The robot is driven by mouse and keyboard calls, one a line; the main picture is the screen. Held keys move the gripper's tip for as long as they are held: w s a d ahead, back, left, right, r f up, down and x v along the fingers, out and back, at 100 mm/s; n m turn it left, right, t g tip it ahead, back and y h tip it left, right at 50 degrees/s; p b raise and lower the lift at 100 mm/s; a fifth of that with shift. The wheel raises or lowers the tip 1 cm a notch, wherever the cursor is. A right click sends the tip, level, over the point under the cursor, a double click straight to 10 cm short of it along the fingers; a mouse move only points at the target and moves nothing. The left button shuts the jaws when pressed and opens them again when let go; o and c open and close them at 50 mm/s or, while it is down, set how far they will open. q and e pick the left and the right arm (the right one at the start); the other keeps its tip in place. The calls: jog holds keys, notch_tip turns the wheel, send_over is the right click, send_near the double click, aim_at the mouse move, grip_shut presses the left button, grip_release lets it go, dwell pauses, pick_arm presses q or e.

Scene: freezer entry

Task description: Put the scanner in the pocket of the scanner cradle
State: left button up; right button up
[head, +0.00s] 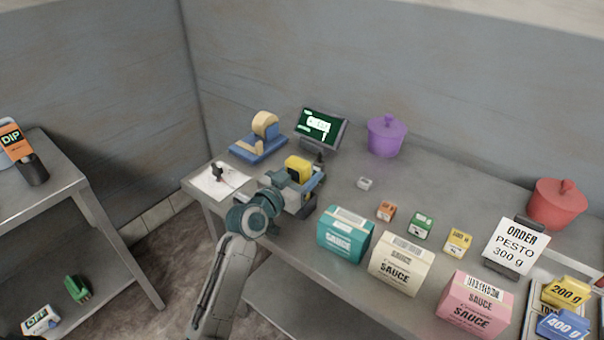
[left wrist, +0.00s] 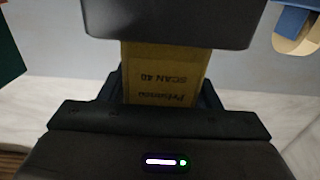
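The scanner (head: 299,167) shows as a yellow block with a dark part at the left end of the grey table. In the left wrist view its yellow body (left wrist: 165,78), printed "SCAN 40", stands between the dark fingers below a wide dark block. My left gripper (head: 303,183) appears shut on it. The gripper hides the scanner's lower part, so I cannot tell whether it touches anything below. I cannot clearly pick out the scanner cradle or its pocket; it may be hidden behind the gripper. My right gripper is not in view.
A tape dispenser (head: 260,137) and a green-screen display (head: 321,127) stand behind the gripper. A white sheet (head: 222,181) lies left. Teal (head: 345,234), cream (head: 398,263) and pink (head: 474,303) cartons line the front edge. Small boxes and a purple pot (head: 386,137) stand right.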

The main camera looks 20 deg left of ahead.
pick_arm(q)
jog(key=shift+o, duration=1.3)
jog(key=shift+r, duration=0.2)
jog(key=b+v, duration=0.2)
jog(key=v, duration=1)
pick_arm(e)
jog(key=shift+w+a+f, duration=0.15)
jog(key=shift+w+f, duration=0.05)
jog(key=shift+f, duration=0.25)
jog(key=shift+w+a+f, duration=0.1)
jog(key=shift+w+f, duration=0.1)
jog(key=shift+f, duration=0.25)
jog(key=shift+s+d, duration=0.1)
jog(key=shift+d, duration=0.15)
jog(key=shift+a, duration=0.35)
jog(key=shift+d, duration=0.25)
